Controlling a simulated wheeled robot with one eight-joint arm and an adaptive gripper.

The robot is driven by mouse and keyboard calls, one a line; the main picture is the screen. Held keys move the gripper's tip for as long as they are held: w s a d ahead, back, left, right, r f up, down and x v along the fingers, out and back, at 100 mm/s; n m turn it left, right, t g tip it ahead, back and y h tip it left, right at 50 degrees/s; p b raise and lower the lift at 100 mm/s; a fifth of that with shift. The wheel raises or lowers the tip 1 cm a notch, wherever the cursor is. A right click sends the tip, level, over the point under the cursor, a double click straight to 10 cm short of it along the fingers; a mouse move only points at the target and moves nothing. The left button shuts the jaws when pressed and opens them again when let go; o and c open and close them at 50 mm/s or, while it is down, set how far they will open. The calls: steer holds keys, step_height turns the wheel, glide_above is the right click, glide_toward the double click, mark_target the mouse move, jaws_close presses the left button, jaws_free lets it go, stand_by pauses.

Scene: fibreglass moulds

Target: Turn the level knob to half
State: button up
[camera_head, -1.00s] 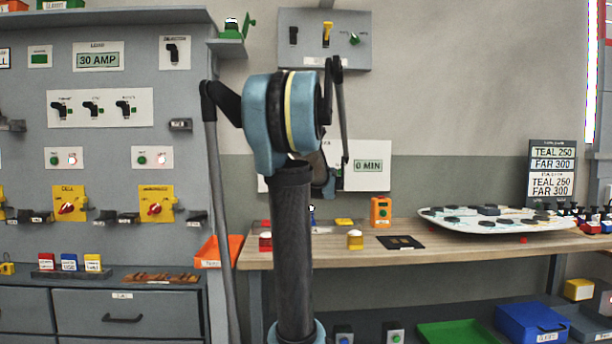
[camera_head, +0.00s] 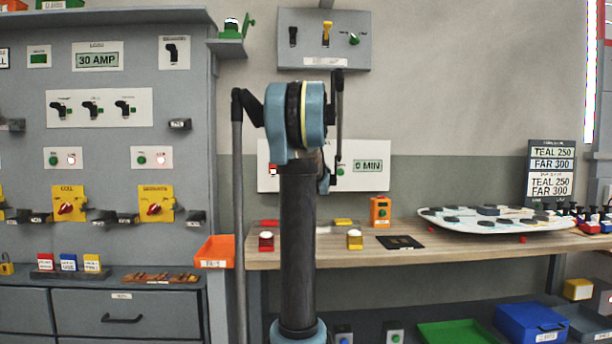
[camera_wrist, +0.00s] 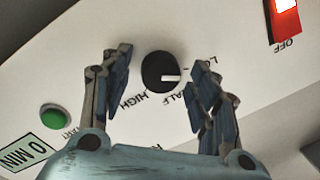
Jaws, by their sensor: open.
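In the wrist view the level knob (camera_wrist: 156,66) is a round black dial with a white pointer on a white panel (camera_wrist: 60,75), seen turned over. Its pointer faces right in the picture, on the side of the partly hidden low label and above the half label (camera_wrist: 176,96). The high label (camera_wrist: 131,99) is at lower left. My gripper (camera_wrist: 158,58) is open, with one finger on each side of the knob and a visible gap to both. I cannot tell its depth from the knob. In the head view my arm hides the knob on the panel (camera_head: 380,150).
A green start button (camera_wrist: 54,117) and the 0 MIN display (camera_wrist: 27,151) are left of the fingers in the wrist view. A lit red switch (camera_wrist: 284,18) is at upper right. In the head view a workbench (camera_head: 460,258) runs below the panel.

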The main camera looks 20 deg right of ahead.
steer(key=c, duration=1.1)
steer(key=shift+o, duration=0.2)
steer(key=shift+m, duration=0.3)
steer(key=shift+s+f+m+t+h, duration=0.1)
steer(key=shift+f+m+t+h, duration=0.15)
steer(key=shift+m, duration=2.7)
steer(key=shift+s+m+t+h, duration=0.15)
steer(key=shift+m+h, duration=0.2)
steer(key=shift+m, duration=2.6)
steer(key=shift+w, duration=0.1)
steer(key=o, duration=1.1)
steer(key=shift+c, duration=0.2)
